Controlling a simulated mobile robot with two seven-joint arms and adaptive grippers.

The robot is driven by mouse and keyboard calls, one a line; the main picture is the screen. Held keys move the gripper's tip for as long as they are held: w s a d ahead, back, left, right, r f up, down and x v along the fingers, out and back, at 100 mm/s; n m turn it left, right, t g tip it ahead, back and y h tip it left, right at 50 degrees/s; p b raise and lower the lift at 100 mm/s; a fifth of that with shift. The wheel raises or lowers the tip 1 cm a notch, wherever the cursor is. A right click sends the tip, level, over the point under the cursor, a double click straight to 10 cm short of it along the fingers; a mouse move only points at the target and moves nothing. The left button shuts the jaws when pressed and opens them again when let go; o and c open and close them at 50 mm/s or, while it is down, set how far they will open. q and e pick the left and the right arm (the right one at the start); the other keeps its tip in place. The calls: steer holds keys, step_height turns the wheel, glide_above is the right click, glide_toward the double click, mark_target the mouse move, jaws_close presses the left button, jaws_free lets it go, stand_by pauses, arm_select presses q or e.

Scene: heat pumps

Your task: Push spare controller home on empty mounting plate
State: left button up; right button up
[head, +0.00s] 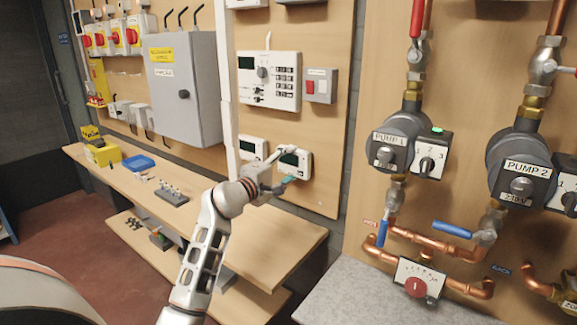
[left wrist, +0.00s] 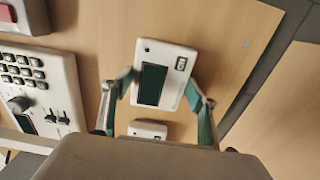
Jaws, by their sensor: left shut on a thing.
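The spare controller (head: 297,160) is a white box with a dark screen at the wooden wall board. My left gripper (head: 285,167) is shut on it, with one finger along each side. In the left wrist view the controller (left wrist: 164,72) sits between the two teal-padded fingers (left wrist: 161,88), its face towards the camera and slightly tilted in the picture. The mounting plate is not visible; whatever is behind the controller is hidden. I cannot tell whether its back touches the board. My right gripper is in neither view.
A similar white controller (head: 252,147) is on the board just left of the held one. A keypad unit (head: 269,80) and a red-switch box (head: 320,85) are above. A wooden bench (head: 270,232) runs below. Pumps and copper pipes (head: 440,245) stand to the right.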

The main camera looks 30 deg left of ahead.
arm_select(q)
steer(key=shift+w+r, duration=0.1)
steer(key=shift+w, duration=0.1)
stand_by(0.4)
steer(key=o, duration=1.1)
steer(key=shift+o, duration=0.5)
steer(key=shift+w, duration=0.15)
steer(key=shift+s, duration=0.2)
steer(key=shift+s+a+p, duration=0.1)
steer(key=shift+s+p, duration=0.45)
steer(key=shift+s, duration=0.65)
steer(key=s+p, duration=0.1)
steer(key=s, duration=1)
steer(key=shift+s+a+p, duration=0.15)
steer(key=shift+a+p, duration=0.2)
steer(key=shift+a, duration=0.05)
